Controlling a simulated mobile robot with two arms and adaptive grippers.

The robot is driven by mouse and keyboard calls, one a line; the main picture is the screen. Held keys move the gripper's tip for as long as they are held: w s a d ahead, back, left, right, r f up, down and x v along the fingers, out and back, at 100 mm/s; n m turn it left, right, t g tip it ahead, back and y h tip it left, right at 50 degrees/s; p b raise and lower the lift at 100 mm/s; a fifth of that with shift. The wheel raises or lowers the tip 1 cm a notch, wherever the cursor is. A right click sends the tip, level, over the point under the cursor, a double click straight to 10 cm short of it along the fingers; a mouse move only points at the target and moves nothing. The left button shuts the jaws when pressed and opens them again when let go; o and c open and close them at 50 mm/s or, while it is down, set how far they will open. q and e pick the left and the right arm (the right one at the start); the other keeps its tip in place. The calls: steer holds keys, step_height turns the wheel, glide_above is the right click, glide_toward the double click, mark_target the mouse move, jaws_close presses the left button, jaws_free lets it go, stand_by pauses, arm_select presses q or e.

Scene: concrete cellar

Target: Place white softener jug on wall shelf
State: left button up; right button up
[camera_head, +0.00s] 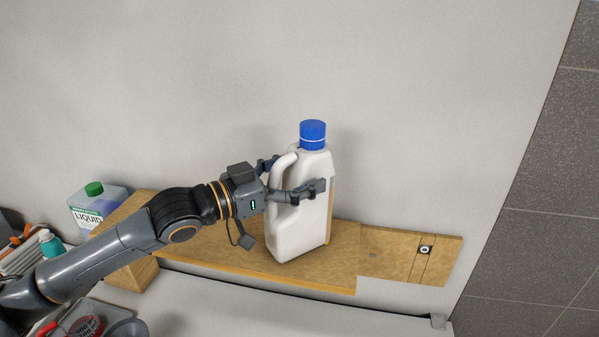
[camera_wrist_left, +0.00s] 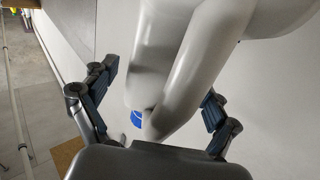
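The white softener jug (camera_head: 296,226) with a blue cap stands upright on the wooden wall shelf (camera_head: 215,255) in the head view. Its base appears to rest on the board. My left gripper (camera_head: 297,174) comes in from the left at the height of the jug's handle, one finger on the near side and one on the far side. In the left wrist view, the jug (camera_wrist_left: 200,70) lies between the spread fingers of the gripper (camera_wrist_left: 160,82), with gaps visible on both sides. My right gripper is not in view.
A bottle labelled LIQUID (camera_head: 90,208) with a green cap stands left of the shelf, near a teal bottle (camera_head: 52,244) and red-handled items (camera_head: 84,325). The wall is close behind.

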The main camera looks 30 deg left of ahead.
mark_target(269, 184)
arm_select(q)
steer(key=shift+r, duration=0.15)
steer(key=shift+a, duration=0.15)
steer(key=shift+s+a+f+b, duration=0.3)
steer(key=shift+s+a+b, duration=0.05)
steer(key=shift+s+b, duration=0.25)
steer(key=shift+s+a+b, duration=0.25)
steer(key=shift+s+b, duration=0.15)
steer(key=shift+s, duration=0.25)
steer(key=shift+s+a+r, duration=0.1)
steer(key=shift+s+a, duration=0.05)
steer(key=shift+s, duration=0.1)
steer(key=shift+b+v, duration=0.4)
steer(key=shift+v, duration=1.85)
steer(key=shift+b+v, duration=0.7)
steer(key=shift+v, duration=1.3)
